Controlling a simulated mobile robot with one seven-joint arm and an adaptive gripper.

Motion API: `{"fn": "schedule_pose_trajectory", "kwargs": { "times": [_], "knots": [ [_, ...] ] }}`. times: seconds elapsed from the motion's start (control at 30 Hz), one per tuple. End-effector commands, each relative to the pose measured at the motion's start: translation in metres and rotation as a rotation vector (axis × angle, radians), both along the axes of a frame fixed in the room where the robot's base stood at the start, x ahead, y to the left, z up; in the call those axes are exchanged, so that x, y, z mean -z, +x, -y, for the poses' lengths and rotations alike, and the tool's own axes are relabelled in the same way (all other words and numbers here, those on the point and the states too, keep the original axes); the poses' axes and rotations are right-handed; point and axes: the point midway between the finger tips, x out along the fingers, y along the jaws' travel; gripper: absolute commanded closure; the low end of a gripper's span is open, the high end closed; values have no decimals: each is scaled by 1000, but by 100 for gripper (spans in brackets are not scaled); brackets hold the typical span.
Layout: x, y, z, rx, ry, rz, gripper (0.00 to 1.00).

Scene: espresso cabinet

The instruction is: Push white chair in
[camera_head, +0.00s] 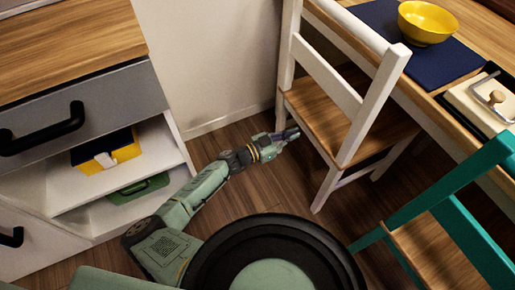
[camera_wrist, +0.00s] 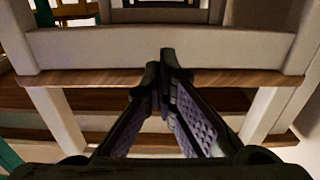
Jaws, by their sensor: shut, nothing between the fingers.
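The white chair (camera_head: 345,90) has a white frame and a brown wooden seat (camera_head: 321,103). It stands at the table's near side with its back towards me. My gripper (camera_head: 296,133) is shut and empty, low beside the chair's left rear side in the head view. In the wrist view the closed fingers (camera_wrist: 166,62) point at the chair's back, with the lower white rail (camera_wrist: 230,48) and the wooden seat edge (camera_wrist: 235,78) in front of them. I cannot tell whether the fingertips touch the chair.
The wooden table (camera_head: 412,82) holds a yellow bowl (camera_head: 427,22) on a dark blue mat (camera_head: 385,14). A green chair (camera_head: 420,215) stands at the lower right. A cabinet (camera_head: 85,120) with open shelves is at the left. Wooden floor shows between cabinet and chairs.

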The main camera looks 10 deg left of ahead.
Motion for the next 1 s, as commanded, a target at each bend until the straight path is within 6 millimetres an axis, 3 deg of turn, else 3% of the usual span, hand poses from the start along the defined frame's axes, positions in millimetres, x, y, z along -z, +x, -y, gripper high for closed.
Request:
{"fn": "schedule_pose_trajectory", "kwargs": {
  "times": [0.47,0.83,1.0],
  "knots": [
    [0,-39,-57,-4,2,0,100],
    [-1,-42,-60,-2,1,0,100],
    [-29,-42,-61,-3,1,0,100]
  ]
}}
